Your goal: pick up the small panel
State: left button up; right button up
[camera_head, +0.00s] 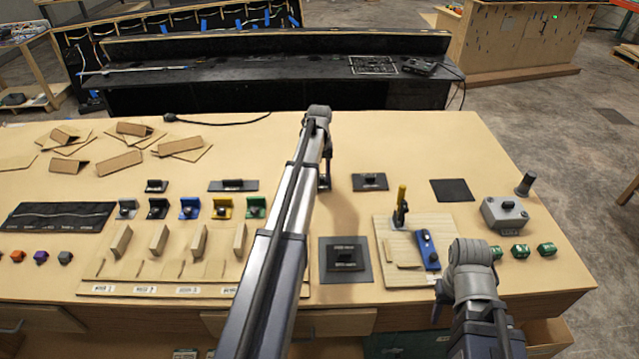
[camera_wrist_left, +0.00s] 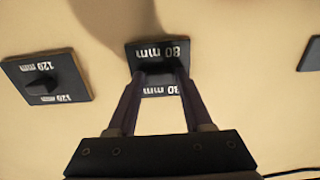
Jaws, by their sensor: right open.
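The small panel is a small black plate with white "80 mm" print and a raised dark grip (camera_wrist_left: 173,50). It lies flat on the tabletop in the left wrist view. In the head view my left arm covers most of it. My left gripper (camera_wrist_left: 161,78) is down at the panel, with one finger on each side of the raised grip. I cannot tell whether the fingers press on it. My left gripper (camera_head: 325,181) also shows partly behind its arm in the head view. My right gripper (camera_head: 439,304) is open at the front right, away from the panel, its fingers partly hidden.
A larger "120 mm" panel (camera_head: 370,182) lies just right of the small panel. A wide black panel (camera_head: 233,186) is to the left. A black square block on a plate (camera_head: 345,258) and a wooden board with a yellow-handled lever (camera_head: 401,206) stand nearer the front.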

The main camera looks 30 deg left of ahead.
pick_arm(q)
grip_shut()
jog(key=shift+r, duration=0.1)
dwell(0.3)
